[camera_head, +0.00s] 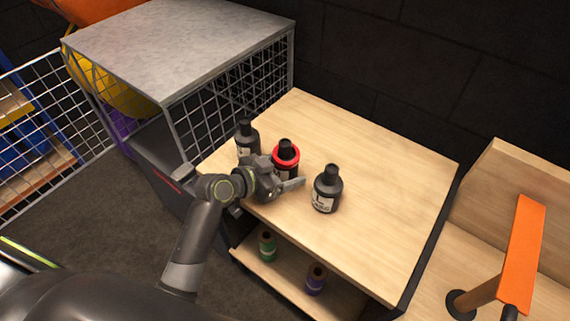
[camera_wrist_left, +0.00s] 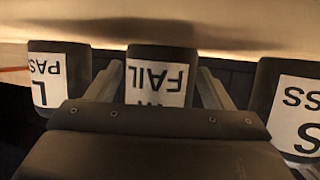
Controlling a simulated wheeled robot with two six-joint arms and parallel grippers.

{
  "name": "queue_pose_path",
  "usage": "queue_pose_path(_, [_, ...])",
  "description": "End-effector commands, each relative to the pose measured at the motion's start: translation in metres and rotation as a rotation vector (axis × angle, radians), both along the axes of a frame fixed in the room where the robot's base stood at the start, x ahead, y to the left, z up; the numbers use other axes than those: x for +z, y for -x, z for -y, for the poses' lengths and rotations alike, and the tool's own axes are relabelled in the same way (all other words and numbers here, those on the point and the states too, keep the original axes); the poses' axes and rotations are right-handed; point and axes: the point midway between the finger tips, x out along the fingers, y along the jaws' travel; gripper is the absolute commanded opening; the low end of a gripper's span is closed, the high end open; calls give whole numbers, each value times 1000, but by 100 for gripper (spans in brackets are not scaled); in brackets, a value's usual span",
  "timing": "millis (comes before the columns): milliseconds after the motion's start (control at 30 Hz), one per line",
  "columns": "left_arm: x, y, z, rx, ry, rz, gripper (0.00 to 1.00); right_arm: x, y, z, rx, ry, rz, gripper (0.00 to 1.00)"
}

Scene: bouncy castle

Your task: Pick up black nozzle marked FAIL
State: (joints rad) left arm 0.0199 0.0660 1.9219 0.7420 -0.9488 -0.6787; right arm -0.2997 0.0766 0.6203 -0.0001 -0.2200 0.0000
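The black nozzle marked FAIL (camera_wrist_left: 160,75) is the middle one of three on the wooden table and stands upright. In the head view it is the nozzle with a red ring (camera_head: 286,156) round its neck; my left gripper partly hides its lower body. In the wrist view, which is upside down, its FAIL label faces my gripper. My left gripper (camera_head: 283,181) is open, one finger on each side of this nozzle, with small gaps showing. Two black nozzles marked PASS flank it, one at the left (camera_head: 248,139) and one at the right (camera_head: 327,189). My right gripper is out of view.
The wooden table (camera_head: 390,170) is clear at the right and back. A grey-topped mesh cage (camera_head: 185,45) stands behind at the left. The lower shelf (camera_head: 290,278) holds a green spool (camera_head: 268,246) and a purple spool (camera_head: 316,279).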

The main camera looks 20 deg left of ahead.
Motion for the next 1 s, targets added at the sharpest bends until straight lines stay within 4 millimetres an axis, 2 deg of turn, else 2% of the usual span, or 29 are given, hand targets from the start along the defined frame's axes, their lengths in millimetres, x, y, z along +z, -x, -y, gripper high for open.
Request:
queue_pose_path(33, [0,0,0,0,0,0,68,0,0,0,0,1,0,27])
queue_pose_path(300, [0,0,0,0,0,0,32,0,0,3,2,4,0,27])
queue_pose_path(333, [1,0,0,0,1,2,31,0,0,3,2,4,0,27])
queue_pose_path(533, [2,0,0,0,0,2,31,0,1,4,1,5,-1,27])
queue_pose_path(667, [13,-1,0,-1,0,6,30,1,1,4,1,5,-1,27])
queue_pose_path(1000, [79,0,0,0,-2,9,30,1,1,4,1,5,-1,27])
